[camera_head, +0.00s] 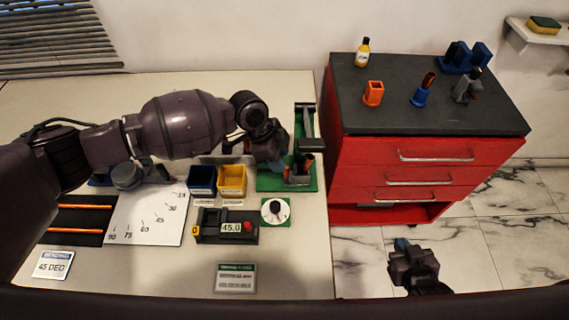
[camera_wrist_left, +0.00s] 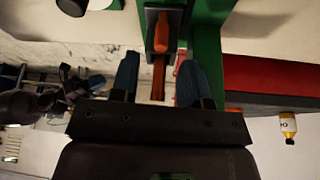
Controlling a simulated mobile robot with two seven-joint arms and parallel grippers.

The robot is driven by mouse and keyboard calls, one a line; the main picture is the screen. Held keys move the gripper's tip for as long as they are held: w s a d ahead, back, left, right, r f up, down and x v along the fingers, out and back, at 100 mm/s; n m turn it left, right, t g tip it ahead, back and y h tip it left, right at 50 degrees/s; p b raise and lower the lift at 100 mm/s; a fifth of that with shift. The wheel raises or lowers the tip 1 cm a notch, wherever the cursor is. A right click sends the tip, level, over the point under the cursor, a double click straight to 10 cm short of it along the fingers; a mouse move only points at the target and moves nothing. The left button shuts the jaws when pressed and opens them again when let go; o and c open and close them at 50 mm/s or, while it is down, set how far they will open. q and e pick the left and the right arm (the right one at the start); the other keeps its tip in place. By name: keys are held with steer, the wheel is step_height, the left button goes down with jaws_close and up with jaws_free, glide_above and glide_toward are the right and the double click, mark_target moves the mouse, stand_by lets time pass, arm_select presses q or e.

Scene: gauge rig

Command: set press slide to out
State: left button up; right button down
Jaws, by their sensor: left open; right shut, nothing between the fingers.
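The press stands on a green base (camera_head: 308,183) at the right end of the bench, with a grey upright (camera_head: 305,125). Low on it a grey part carries an orange-brown piece (camera_head: 308,163), perhaps the slide's handle. In the left wrist view, an orange handle (camera_wrist_left: 161,35) sits in a dark grey block on the green base (camera_wrist_left: 205,45). My left gripper (camera_wrist_left: 160,75) is open, its blue fingers on either side of the line of the handle, apart from it. In the head view my left wrist hides part of the press. My right gripper (camera_head: 402,246) is shut and empty, over the floor.
Blue bin (camera_head: 202,180) and yellow bin (camera_head: 232,180) stand left of the press. A white dial (camera_head: 275,211) and a gauge block reading 45.0 (camera_head: 225,228) are in front. A red cabinet (camera_head: 385,150) with small items on top stands right.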

mark_target(284, 177)
arm_select(q)
steer(key=shift+x, duration=1.75)
jaws_close()
